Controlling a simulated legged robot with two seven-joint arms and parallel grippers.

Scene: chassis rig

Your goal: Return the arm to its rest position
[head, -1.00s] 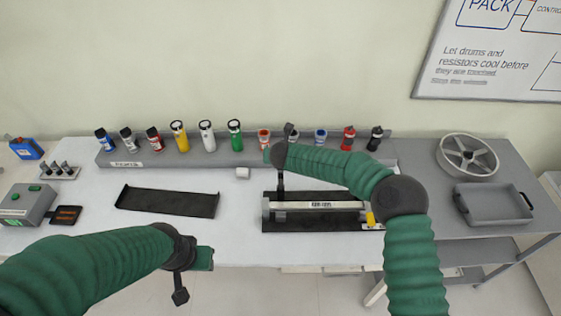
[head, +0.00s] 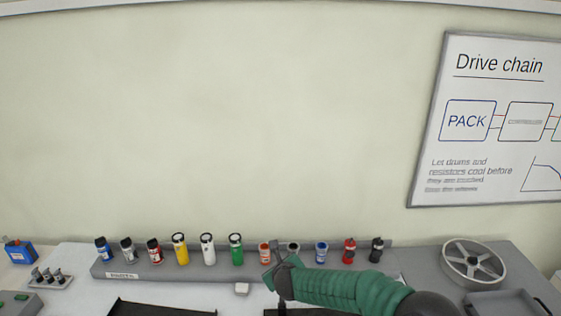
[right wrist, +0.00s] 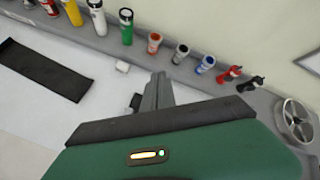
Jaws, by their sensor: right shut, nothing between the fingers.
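My right arm reaches in from the lower right of the head view. Its gripper (head: 273,270) is over the bench, in front of the rack of canisters. In the right wrist view the same gripper (right wrist: 158,92) is shut and empty, its fingers above the white bench top (right wrist: 40,115). My left gripper is in neither view.
A grey rack (head: 170,268) holds a row of coloured canisters along the wall. A dark tray (head: 160,308) lies at the front, cut off. A spoked wheel (head: 473,262) and a grey tray (head: 508,304) are at right.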

